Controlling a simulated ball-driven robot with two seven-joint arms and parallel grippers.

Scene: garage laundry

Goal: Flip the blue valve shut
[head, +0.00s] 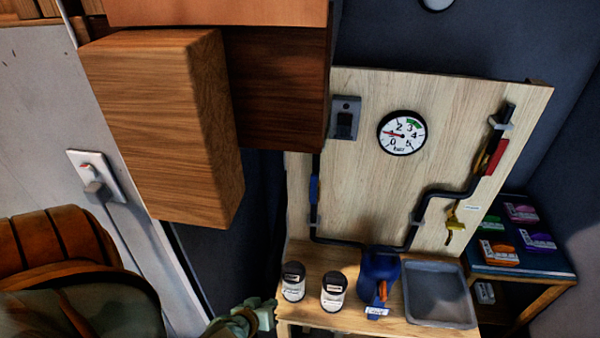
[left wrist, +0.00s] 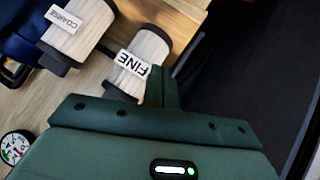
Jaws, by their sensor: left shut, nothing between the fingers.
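The blue valve handle (head: 314,190) stands upright along the black pipe at the left side of the wooden board (head: 365,185). The blue handle cannot be made out there. My right gripper is not in view.
Two dark-lidded containers (head: 293,282) (head: 333,292), a blue jug (head: 379,279) and a grey tray (head: 440,292) stand on the table below the board. A gauge (head: 402,132) is on the board. A wooden cabinet (head: 165,125) juts out at upper left.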

